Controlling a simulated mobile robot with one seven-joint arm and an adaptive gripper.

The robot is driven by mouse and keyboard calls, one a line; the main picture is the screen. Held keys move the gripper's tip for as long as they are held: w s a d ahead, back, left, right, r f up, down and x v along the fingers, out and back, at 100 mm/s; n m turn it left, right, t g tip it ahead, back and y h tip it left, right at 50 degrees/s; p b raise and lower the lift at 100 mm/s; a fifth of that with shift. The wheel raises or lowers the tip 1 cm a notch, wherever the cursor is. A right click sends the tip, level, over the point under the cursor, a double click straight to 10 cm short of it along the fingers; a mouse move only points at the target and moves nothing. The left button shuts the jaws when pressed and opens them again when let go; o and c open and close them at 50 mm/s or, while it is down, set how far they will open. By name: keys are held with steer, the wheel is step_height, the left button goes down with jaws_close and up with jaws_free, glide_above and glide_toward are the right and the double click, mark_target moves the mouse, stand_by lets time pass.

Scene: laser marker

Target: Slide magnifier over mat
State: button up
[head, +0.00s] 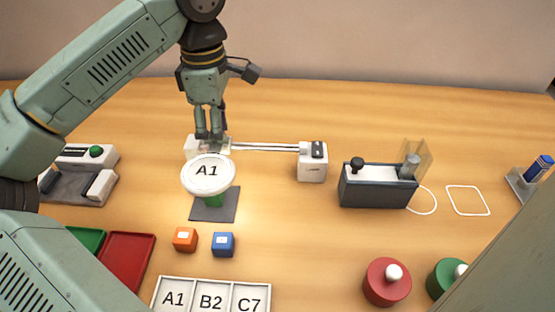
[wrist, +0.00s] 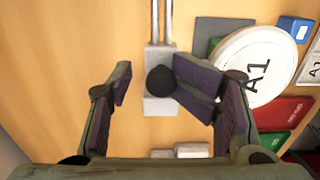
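The magnifier (head: 208,175) is a round white-rimmed lens showing "A1". In the head view it overlaps the far part of the dark grey mat (head: 228,212), with a green piece partly hidden under it. The lens also shows at the upper right of the wrist view (wrist: 232,58). Its pale carriage (head: 191,147) sits at the left end of a twin-rod rail (head: 265,147). My gripper (head: 209,137) points down at the carriage. In the wrist view its open fingers (wrist: 148,85) straddle a black knob (wrist: 160,80). The right finger is close to the knob; the left stands apart.
A white end block (head: 312,165) holds the rail's right end. An orange cube (head: 186,239) and a blue cube (head: 223,244) lie in front of the mat. A labelled tray (head: 210,283) is nearer. A grey device (head: 80,177) stands left, a dark box (head: 377,187) right.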

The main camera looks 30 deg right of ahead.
step_height(320, 180, up, 7)
steer(key=p, duration=0.5)
steer(key=shift+r, duration=0.1)
stand_by(0.3)
steer(key=shift+s, duration=0.15)
